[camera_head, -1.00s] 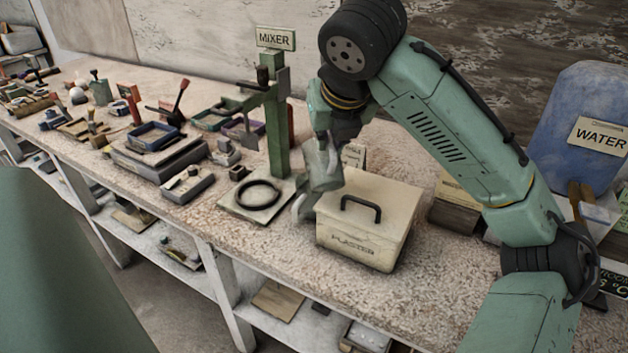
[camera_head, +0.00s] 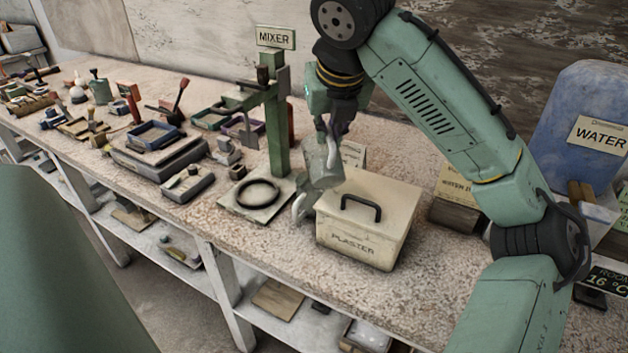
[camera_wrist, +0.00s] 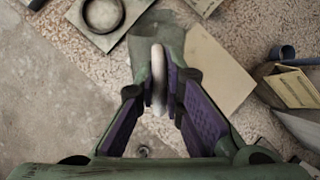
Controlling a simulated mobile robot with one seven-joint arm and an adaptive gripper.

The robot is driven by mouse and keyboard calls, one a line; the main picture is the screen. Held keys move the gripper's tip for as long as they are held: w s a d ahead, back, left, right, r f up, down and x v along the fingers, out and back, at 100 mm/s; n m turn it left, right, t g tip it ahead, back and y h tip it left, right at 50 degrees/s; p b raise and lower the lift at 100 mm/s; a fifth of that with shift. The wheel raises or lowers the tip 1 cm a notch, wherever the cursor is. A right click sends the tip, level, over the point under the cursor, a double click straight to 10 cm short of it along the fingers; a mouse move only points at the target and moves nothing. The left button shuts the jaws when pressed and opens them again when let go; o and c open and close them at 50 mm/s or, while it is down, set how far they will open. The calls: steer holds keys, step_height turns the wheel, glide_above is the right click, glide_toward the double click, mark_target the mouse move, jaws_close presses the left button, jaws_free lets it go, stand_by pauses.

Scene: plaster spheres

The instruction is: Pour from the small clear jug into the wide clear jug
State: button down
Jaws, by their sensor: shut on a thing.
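My gripper (camera_head: 338,130) hangs over the bench behind and left of the plaster box, pointing down. It is shut on the handle of the small clear jug (camera_head: 321,164), whose see-through body hangs just below and left of the fingers. In the wrist view the pale handle (camera_wrist: 158,82) lies between the purple finger pads, with the greenish clear body (camera_wrist: 168,32) beyond it. A pale curved piece (camera_head: 299,208) shows beside the plaster box's left edge, below the jug; I cannot tell whether it belongs to the wide clear jug. No other jug shows clearly.
The cream plaster box (camera_head: 368,222) with a dark lid handle stands close right of the held jug. The mixer stand (camera_head: 277,130) and its base plate with a black ring (camera_head: 258,194) stand to the left. A blue water container (camera_head: 580,120) is at the far right.

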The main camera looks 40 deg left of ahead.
stand_by(0.5)
steer(key=shift+w+a+r+g+h, duration=0.25)
steer(key=shift+a+r+g+h, duration=0.15)
steer(key=shift+h, duration=0.1)
stand_by(0.3)
steer(key=shift+w+a+r+g+h, duration=0.25)
steer(key=shift+a+g+h, duration=0.05)
steer(key=shift+h, duration=0.1)
stand_by(0.5)
steer(key=shift+w+a+r+h, duration=0.25)
steer(key=shift+a+h, duration=0.15)
steer(key=shift+g, duration=0.3)
steer(key=shift+w+a, duration=0.1)
steer(key=shift+w+a+r+h, duration=0.2)
steer(key=shift+a+h, duration=0.1)
steer(key=shift+h, duration=0.2)
